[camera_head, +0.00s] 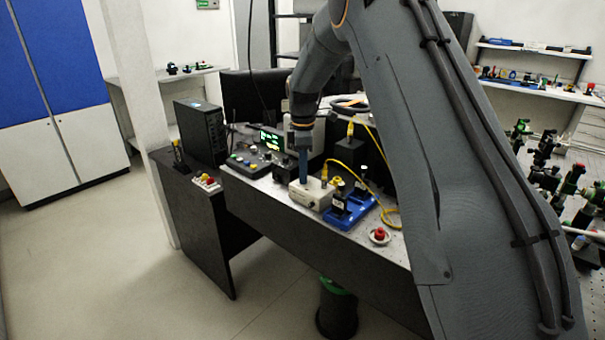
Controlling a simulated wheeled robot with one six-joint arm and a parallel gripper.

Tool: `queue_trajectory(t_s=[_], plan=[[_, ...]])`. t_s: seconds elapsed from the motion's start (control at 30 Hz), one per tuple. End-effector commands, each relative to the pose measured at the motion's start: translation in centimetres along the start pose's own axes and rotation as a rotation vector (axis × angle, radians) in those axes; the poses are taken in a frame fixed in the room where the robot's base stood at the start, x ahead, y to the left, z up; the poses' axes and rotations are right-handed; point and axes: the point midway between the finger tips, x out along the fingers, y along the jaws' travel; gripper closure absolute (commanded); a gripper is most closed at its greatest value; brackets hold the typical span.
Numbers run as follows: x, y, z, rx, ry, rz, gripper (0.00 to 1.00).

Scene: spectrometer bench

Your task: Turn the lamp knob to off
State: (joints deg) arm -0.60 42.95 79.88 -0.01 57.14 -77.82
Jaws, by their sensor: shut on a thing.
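My gripper (303,168) reaches down from my arm to the top of a small white box (312,194) on the bench. Its blue-grey fingers are shut at the top of this box. The knob itself is hidden by the fingers, so its setting cannot be read. A yellow cable runs from the right side of the white box.
A blue tray (344,221) with dark holders stands right of the box. A control panel (250,164) and a green-lit display (271,139) stand to the left and behind. A red button (379,235) sits near the bench edge. A black computer (203,129) stands at left.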

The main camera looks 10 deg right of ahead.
Motion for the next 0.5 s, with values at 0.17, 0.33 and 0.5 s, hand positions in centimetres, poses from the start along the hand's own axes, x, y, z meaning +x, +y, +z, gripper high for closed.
queue_trajectory(t_s=[0.17, 0.33, 0.5], plan=[[-0.05, -0.06, 0.01, -0.044, 0.000, -0.002, 1.00], [-0.06, -0.07, 0.01, -0.060, 0.000, -0.002, 1.00], [-0.06, -0.08, 0.01, -0.062, 0.000, -0.002, 1.00]])
